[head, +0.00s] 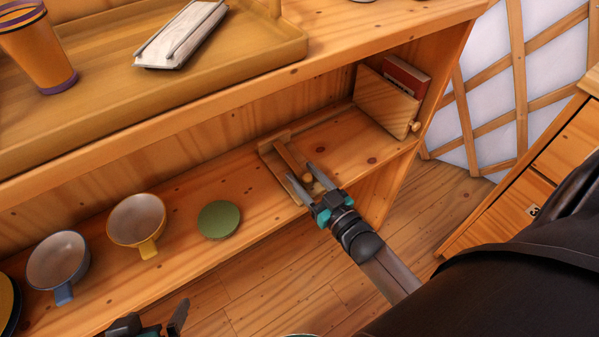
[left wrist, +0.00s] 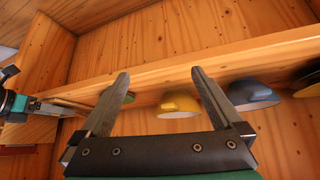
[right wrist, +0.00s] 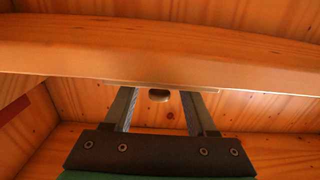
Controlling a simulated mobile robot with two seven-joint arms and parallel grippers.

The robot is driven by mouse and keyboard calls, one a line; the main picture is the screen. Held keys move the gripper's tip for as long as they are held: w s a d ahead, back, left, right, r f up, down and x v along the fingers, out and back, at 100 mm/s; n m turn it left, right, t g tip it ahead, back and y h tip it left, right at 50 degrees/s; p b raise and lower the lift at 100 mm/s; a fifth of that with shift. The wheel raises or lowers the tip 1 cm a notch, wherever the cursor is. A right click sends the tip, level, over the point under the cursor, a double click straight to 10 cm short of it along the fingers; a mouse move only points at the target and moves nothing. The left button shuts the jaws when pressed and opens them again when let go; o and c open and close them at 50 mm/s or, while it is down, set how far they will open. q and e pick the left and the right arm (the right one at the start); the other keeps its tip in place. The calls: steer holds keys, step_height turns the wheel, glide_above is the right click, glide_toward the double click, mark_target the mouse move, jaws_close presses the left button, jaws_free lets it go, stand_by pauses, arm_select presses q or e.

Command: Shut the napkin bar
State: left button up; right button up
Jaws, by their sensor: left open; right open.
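A small wooden napkin holder (head: 268,154) lies on the lower shelf of the wooden unit. Its bar (head: 290,160) is a narrow wooden strip with a round knob (head: 307,177) at its near end. How far the bar stands from the holder's base is hard to tell. My right gripper (head: 299,172) is open, with one finger on each side of the knob; the right wrist view shows the knob (right wrist: 158,95) between the fingers, not clasped. My left gripper (left wrist: 164,82) is open and empty, in front of the shelf, and partly shows at the bottom edge in the head view.
On the lower shelf are a green disc (head: 219,220), a yellow cup (head: 137,222) and a blue cup (head: 59,262). A wooden box with a knob (head: 385,101) and a red item stand at its right end. The upper shelf edge (head: 250,84) overhangs.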

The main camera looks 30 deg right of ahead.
mark_target(293, 161)
arm_select(q)
steer(key=shift+w+d+f+t+h+b, duration=0.1)
steer(key=shift+w+d+t+h+b, duration=0.1)
steer(key=shift+w+d+t, duration=0.25)
steer(key=shift+w+d+t+h+b, duration=0.1)
steer(key=shift+w+d+t+h, duration=0.1)
steer(key=shift+d+t, duration=0.25)
arm_select(e)
steer(key=shift+w+a, duration=0.1)
steer(key=shift+w, duration=0.95)
steer(key=shift+c, duration=0.4)
jaws_close()
